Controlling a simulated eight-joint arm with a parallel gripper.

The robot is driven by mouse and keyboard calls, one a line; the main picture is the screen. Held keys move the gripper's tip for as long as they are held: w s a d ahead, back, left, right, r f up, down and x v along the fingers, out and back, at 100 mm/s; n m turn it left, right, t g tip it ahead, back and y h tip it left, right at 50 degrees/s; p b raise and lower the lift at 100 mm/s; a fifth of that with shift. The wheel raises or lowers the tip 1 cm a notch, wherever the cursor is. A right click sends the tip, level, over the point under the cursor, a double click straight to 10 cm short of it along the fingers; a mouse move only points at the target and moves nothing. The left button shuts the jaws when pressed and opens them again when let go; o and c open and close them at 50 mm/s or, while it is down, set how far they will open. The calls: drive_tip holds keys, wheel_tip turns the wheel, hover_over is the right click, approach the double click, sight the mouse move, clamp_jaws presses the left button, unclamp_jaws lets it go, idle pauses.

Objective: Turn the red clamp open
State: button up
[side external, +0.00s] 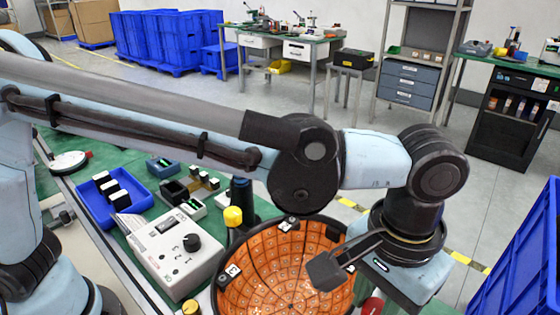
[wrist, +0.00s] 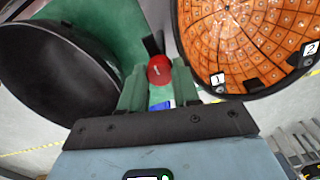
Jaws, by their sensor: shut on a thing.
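The red clamp (wrist: 160,69) shows in the wrist view as a rounded red piece with a small pale mark, between the fingertips of my gripper (wrist: 160,84). My gripper is shut on it. In the side external view a bit of the red clamp (side external: 372,305) shows at the bottom edge, beside the gripper body; the fingertips are out of sight there. The orange-lined round shell (side external: 283,270) lies open left of the gripper, and at the right in the wrist view (wrist: 235,40). A black round shell (wrist: 55,70) is at the left there.
A grey control box (side external: 172,248) with a black knob stands left of the orange-lined shell. A blue tray (side external: 108,213) with small blocks lies behind it on the green bench. A yellow-topped post (side external: 233,217) stands near the shell's rim. A blue bin (side external: 525,260) is at right.

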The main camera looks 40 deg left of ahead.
sight(375, 305)
idle(0.3)
drive_tip(key=o, duration=1.1)
drive_tip(key=shift+c, duration=0.2)
wheel_tip(375, 305, up, 12)
drive_tip(key=shift+a, duration=0.1)
drive_tip(key=w+a+f+n+t, duration=0.1)
drive_tip(key=w+a+f+t, duration=0.1)
drive_tip(key=a, duration=0.7)
drive_tip(key=w+a+f+t+h, duration=0.1)
drive_tip(key=a+f, duration=0.1)
drive_tip(key=a, duration=0.6)
drive_tip(key=w+a+f+n+t, duration=0.1)
drive_tip(key=w+a+f+t, duration=0.1)
drive_tip(key=a, duration=0.7)
drive_tip(key=s+a+f+t+y, duration=0.1)
drive_tip(key=s+a+f+t, duration=0.1)
drive_tip(key=s+a+f, duration=0.2)
drive_tip(key=a+f, duration=0.2)
drive_tip(key=a, duration=0.2)
drive_tip(key=shift+a+f+n, duration=0.25)
drive_tip(key=shift+a+n, duration=0.05)
drive_tip(key=shift+a, duration=0.05)
